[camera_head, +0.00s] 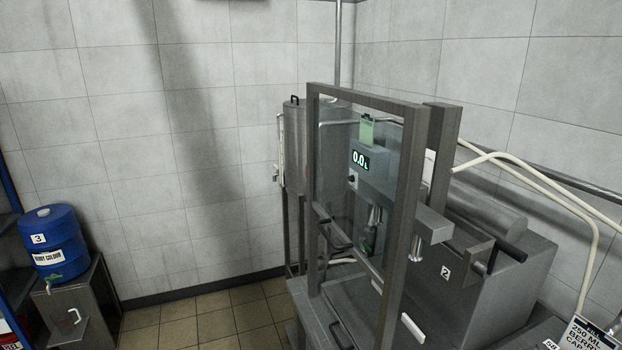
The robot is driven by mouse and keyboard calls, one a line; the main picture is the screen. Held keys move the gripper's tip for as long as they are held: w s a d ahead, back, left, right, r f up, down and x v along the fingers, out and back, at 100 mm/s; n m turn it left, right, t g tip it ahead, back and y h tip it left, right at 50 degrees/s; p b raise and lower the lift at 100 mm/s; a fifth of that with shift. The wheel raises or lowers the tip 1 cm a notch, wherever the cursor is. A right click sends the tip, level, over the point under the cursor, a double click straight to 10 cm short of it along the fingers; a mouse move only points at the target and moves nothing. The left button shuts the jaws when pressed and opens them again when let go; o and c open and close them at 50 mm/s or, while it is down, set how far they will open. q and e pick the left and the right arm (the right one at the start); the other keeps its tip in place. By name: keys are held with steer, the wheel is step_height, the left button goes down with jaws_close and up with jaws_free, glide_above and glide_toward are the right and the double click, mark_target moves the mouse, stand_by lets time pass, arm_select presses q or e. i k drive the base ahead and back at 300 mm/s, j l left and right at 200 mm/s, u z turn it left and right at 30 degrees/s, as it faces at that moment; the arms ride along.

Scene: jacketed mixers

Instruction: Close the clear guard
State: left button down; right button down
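The clear guard (407,200) is a tall see-through panel in a grey metal frame, upright at the front of the filling machine. Its top bar runs from the upper left towards the nearer right post. Through the panel I see a display (360,160) reading 0.0 L and metal nozzle parts (374,217). A second grey post (443,150) stands behind the guard's right post. From this angle I cannot tell how far the guard is from its closed position. Neither of my grippers shows in this view.
A grey machine body marked 2 (490,275) with a black-ended bar stands at the right. A steel tank (296,145) is behind. A blue drum (55,245) sits on a cabinet at the left. Tiled floor (215,318) is clear between them. A label sign (585,335) is at lower right.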

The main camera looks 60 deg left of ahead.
mark_target(376, 276)
steer(key=j+u, duration=0.1)
steer(key=u, duration=0.3)
steer(key=j+u, duration=0.1)
steer(key=u, duration=0.3)
steer(key=j+u, duration=0.1)
steer(key=u, duration=0.3)
steer(key=i+u, duration=0.1)
steer(key=u, duration=0.3)
steer(key=i+j+z, duration=0.2)
steer(key=j, duration=0.15)
steer(key=k, duration=0.1)
